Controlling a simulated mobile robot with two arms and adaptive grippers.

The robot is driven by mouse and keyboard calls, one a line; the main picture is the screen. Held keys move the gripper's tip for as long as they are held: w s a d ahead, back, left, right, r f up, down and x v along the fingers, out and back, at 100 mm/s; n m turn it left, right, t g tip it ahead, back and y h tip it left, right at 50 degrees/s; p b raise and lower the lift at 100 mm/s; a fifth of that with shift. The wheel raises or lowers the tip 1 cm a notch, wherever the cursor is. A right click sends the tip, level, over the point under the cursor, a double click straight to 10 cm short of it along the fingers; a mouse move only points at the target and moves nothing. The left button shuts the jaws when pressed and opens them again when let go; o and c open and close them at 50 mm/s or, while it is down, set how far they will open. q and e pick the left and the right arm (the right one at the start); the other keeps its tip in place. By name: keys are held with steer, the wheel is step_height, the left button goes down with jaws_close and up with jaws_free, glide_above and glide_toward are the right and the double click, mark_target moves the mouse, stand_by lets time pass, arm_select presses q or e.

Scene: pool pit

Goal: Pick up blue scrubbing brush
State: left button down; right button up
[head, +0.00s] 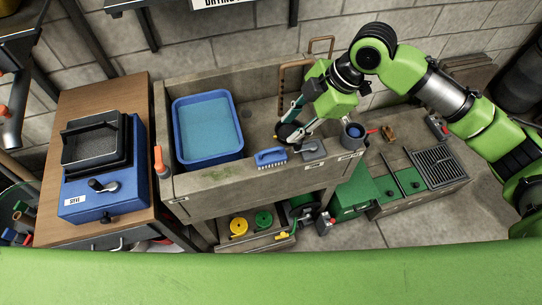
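The blue scrubbing brush (271,157) lies on the front ledge of the grey stone sink, to the right of the blue basin. It has a blue looped handle and pale bristles facing the front. My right gripper (288,131) reaches in from the upper right over the sink. Its two fingers look spread apart, just behind and to the right of the brush, and do not appear to touch it. A dark round object shows near the fingertips; whether it touches them I cannot tell. My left gripper is not in view.
A blue basin (207,128) of water fills the sink's left part. A grey block-shaped item (313,149) and a grey mug (352,135) stand right of the brush. An orange-topped bottle (160,160) is at the left corner. A blue sieve box (104,180) sits on the wooden table.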

steer(key=d+r, duration=0.1)
steer(key=p, duration=0.1)
glide_above(272, 149)
steer(key=d, duration=0.3)
steer(key=f, duration=0.7)
steer(key=shift+a+f, duration=0.1)
steer(key=shift+a, duration=0.1)
steer(key=p+x, duration=0.1)
steer(key=x, duration=0.1)
steer(key=p+x, duration=0.1)
steer(key=x, duration=0.1)
steer(key=shift+s+a+f, duration=0.1)
steer(key=shift+s+f, duration=0.1)
steer(key=shift+f, duration=0.2)
steer(key=shift+a+f, duration=0.1)
steer(key=shift+f, duration=0.2)
jaws_close()
